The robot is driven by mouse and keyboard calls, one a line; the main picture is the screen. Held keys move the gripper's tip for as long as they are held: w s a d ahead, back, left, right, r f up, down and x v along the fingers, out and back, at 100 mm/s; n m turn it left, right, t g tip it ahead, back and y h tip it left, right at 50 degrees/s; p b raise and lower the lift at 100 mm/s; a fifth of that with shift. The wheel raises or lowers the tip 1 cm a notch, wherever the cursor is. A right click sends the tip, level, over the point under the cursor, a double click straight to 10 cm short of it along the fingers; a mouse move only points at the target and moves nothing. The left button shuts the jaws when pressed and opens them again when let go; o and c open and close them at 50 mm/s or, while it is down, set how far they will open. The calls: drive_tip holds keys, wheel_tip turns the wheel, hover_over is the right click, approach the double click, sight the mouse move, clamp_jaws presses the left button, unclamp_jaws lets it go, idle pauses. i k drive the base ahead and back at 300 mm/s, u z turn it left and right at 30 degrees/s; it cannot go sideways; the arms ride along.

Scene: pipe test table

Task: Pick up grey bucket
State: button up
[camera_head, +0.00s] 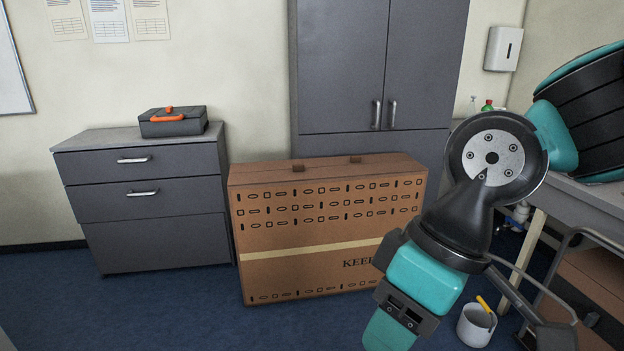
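The grey bucket (474,328) stands on the blue floor at the lower right, light grey and apparently upright. A yellow-orange handle (485,304) sticks out over its rim; what it belongs to is hidden inside. My arm reaches down from the right, and its black and teal end, my gripper (405,308), is left of the bucket in the picture. It appears nearer to the camera than the bucket and apart from it. Its fingertips are not clearly visible, so its opening cannot be told. I see nothing held.
A large brown case (320,235) stands behind my arm. A grey drawer cabinet (140,205) with a toolbox (172,122) is at left, a tall cabinet (345,65) at the back. A workbench (590,205) stands at right, near the bucket. Floor at lower left is clear.

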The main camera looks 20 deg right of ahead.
sight(478, 319)
drive_tip(key=z, duration=0.5)
drive_tip(key=i, duration=2.1)
drive_tip(key=z, duration=0.8)
drive_tip(key=i, duration=0.95)
drive_tip(key=z, duration=0.15)
